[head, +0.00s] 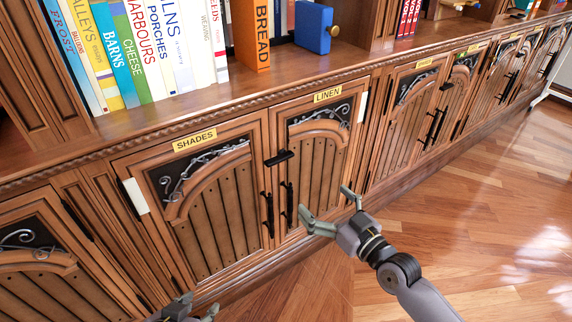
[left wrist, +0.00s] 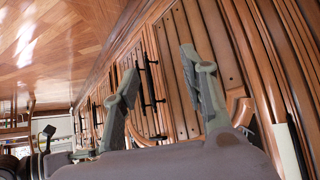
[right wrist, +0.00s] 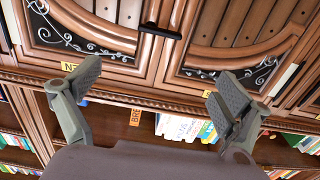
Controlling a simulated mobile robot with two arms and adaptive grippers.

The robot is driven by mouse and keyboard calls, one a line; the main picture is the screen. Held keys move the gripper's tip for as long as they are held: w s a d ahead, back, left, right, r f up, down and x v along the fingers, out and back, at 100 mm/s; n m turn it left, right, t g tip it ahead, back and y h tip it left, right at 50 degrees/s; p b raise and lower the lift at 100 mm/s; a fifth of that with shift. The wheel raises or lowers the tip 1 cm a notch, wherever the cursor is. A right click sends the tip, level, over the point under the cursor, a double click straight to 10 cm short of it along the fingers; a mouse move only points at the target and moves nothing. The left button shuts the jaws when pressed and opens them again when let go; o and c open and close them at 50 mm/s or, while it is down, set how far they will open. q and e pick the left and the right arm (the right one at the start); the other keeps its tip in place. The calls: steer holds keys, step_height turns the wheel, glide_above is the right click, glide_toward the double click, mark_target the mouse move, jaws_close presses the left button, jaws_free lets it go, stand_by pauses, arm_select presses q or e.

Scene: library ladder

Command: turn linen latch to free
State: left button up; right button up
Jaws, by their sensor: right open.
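The linen latch (head: 279,158) is a short black bar near the top of the seam between the SHADES door (head: 205,220) and the LINEN door (head: 318,150). It lies roughly crosswise over the seam; both doors look shut. It also shows in the right wrist view (right wrist: 160,31), upside down. My right gripper (head: 325,203) is open and empty, in front of the LINEN door, lower and to the right of the latch, apart from it. It also shows in the right wrist view (right wrist: 160,85). My left gripper (head: 198,308) shows only partly at the bottom edge. The left wrist view (left wrist: 160,75) shows it open and empty.
Black pull handles (head: 289,204) hang below the latch on both doors. A ledge (head: 240,90) with books and a blue box (head: 313,28) runs above. More latched cabinets (head: 412,118) continue to the right. The wooden floor (head: 480,200) is clear on the right.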

steer(key=b, duration=0.2)
glide_toward(282, 161)
steer(key=b+x, duration=0.1)
steer(key=x, duration=0.7)
arm_select(q)
steer(key=w+d+r+t+h, duration=0.1)
steer(key=w+d+r+t, duration=0.1)
steer(key=w+r+t, duration=0.2)
steer(key=w+d+r+t+h, duration=0.2)
steer(key=w+r+t, duration=0.2)
steer(key=r, duration=0.6)
steer(key=shift+m+t, duration=0.3)
steer(key=shift+t, duration=0.5)
arm_select(e)
steer(key=shift+w+a, duration=0.25)
steer(key=shift+w, duration=0.1)
steer(key=shift+c, duration=0.4)
steer(key=c, duration=1.1)
